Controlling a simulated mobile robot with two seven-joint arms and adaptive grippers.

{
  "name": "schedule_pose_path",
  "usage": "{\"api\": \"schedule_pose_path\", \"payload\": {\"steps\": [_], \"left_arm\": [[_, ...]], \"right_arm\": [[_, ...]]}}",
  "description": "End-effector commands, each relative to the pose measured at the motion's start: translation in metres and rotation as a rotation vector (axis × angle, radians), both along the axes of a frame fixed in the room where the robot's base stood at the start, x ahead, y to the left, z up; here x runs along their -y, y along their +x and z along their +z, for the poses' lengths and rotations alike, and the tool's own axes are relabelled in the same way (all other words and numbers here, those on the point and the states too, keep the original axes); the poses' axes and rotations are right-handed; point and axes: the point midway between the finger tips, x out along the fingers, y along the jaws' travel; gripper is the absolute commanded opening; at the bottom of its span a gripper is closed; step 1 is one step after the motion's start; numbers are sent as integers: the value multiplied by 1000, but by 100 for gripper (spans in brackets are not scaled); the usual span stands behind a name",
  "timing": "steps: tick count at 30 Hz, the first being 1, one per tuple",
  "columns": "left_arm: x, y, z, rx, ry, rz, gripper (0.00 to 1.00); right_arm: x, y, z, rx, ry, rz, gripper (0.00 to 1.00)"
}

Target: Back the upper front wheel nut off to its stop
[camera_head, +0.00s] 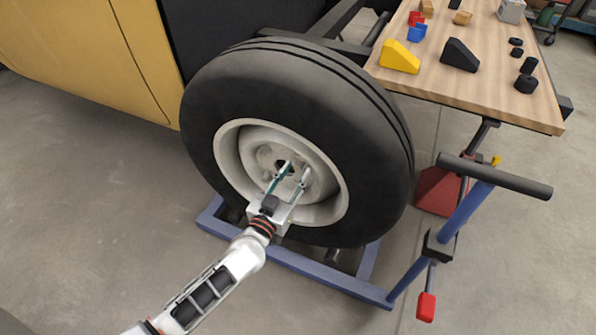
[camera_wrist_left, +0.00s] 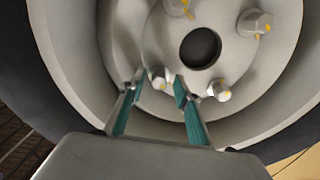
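The wheel (camera_head: 330,90) has a black tire and a pale rim (camera_head: 335,205). My left gripper (camera_head: 295,169) reaches its hub from below, with teal fingers spread apart. In the left wrist view, the open fingers (camera_wrist_left: 160,80) stand either side of one hex nut (camera_wrist_left: 158,78), with small gaps visible; I cannot tell whether they touch it. More nuts with yellow marks sit around the dark center hole (camera_wrist_left: 200,48): one right of the fingers (camera_wrist_left: 219,91), one upper right (camera_wrist_left: 255,23), one at the top edge (camera_wrist_left: 178,6). I cannot tell which is the upper front one.
A blue frame (camera_head: 322,276) lies under the wheel, with a blue post (camera_head: 466,211), black bar (camera_head: 495,176) and red-ended lever (camera_head: 426,306) at right. A wooden bench (camera_head: 470,88) with wedges and blocks stands behind. A yellow body panel (camera_head: 90,50) is left. Floor at left is clear.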

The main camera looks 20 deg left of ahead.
Motion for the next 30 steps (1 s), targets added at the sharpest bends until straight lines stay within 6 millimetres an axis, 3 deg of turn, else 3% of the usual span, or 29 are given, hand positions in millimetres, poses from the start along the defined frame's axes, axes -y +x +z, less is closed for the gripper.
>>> {"api": "schedule_pose_path", "payload": {"steps": [6, 14, 18, 30], "left_arm": [[0, 13, -1, -1, 1, 0, 32], [0, 14, 0, 0, 0, 0, 32], [0, 14, 0, 0, 0, 0, 0], [1, 14, 1, -1, -38, 0, 0]], "right_arm": [[-5, -2, -1, -11, 43, -14, 0], [-6, -2, 0, -10, 47, -15, 0], [-6, -2, 0, -10, 46, -14, 0], [-4, 0, 2, -3, 34, -11, 0]]}}
